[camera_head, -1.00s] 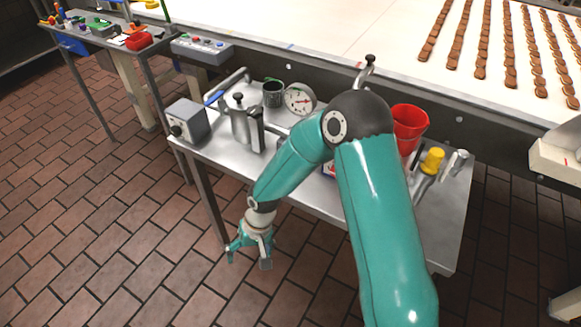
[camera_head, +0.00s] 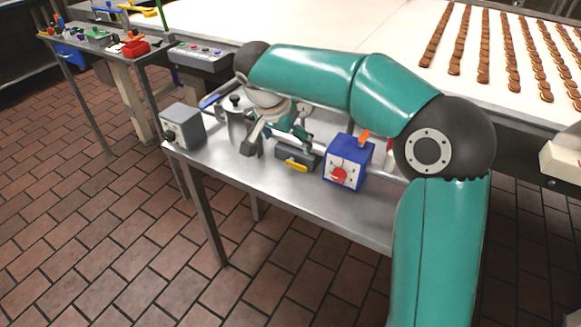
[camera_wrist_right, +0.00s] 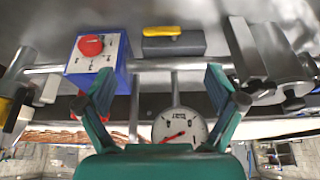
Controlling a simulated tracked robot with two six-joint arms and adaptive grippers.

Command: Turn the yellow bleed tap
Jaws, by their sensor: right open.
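A yellow tap handle (camera_head: 296,166) lies along a dark grey block (camera_head: 284,155) on the metal bench, left of a blue box. In the right wrist view the yellow handle (camera_wrist_right: 175,32) and its block (camera_wrist_right: 174,47) are at the top centre, beyond the fingertips. My right gripper (camera_head: 293,127) is just behind and above the block in the head view, partly hidden by its own arm. In the wrist view its two teal fingers (camera_wrist_right: 160,92) are spread apart with nothing held between them. It does not touch the yellow handle. My left gripper is not in view.
The blue box (camera_head: 347,163) with a red knob (camera_head: 339,175) stands close right of the block. A metal pot (camera_head: 238,125) and grey box (camera_head: 184,126) stand left. A dial gauge (camera_wrist_right: 180,126) shows in the wrist view. The bench front (camera_head: 255,185) is clear.

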